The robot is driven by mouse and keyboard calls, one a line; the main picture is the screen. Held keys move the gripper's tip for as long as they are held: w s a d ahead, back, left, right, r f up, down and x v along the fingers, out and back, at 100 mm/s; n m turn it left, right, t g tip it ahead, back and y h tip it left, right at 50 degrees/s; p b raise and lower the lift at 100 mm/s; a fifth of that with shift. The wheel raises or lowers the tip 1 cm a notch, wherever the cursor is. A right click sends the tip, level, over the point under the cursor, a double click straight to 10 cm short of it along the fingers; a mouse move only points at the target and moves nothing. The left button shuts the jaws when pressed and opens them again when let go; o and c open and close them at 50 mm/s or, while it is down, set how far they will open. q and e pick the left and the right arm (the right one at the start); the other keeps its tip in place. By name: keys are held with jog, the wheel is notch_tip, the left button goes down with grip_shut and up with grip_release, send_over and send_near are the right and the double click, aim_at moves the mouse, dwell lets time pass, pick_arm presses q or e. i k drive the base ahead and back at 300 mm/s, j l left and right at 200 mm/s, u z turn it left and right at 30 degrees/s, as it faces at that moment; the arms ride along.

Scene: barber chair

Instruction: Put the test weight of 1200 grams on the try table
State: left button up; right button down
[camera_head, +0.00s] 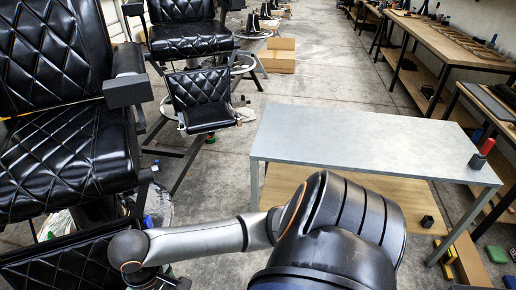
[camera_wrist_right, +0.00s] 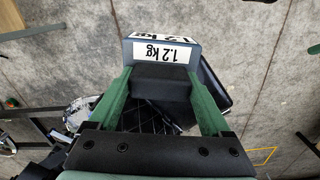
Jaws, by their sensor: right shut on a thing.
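The test weight (camera_wrist_right: 193,55) is a blue-grey block with white "1.2 kg" labels in the right wrist view. Its dark handle block sits between the green fingers of my right gripper (camera_wrist_right: 161,88), which is shut on it. The weight is in the air, with a black quilted chair part and concrete floor below. In the head view my arm reaches left across the bottom, and its gripper end is mostly cut off. A grey-topped table (camera_head: 350,140), which may be the try table, stands right of centre. My left gripper is not in view.
A dark block with a red top (camera_head: 480,158) stands at the grey table's right end; most of that top is bare. Black barber chairs (camera_head: 65,150) crowd the left. A wooden workbench (camera_head: 450,45) lines the right. A cardboard box (camera_head: 277,55) lies on the floor behind.

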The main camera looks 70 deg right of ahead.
aim_at(382, 141)
jog(key=l+z, duration=0.1)
jog(key=z, duration=0.3)
jog(key=l+z, duration=0.15)
jog(key=z, duration=0.2)
jog(key=l+z, duration=0.4)
jog(key=i+l+z, duration=0.15)
jog(key=l+z, duration=0.25)
jog(key=l, duration=0.2)
jog(key=i+l+z, duration=0.1)
jog(key=l, duration=0.25)
jog(key=i+l+z, duration=0.1)
jog(key=l, duration=0.25)
jog(key=i+l+z, duration=0.1)
jog(key=i+l, duration=0.3)
jog(key=l, duration=0.15)
jog(key=i+l, duration=0.1)
jog(key=l, duration=0.25)
jog(key=i+l, duration=0.15)
jog(key=l, duration=0.15)
jog(key=i+l, duration=0.1)
jog(key=l, duration=0.2)
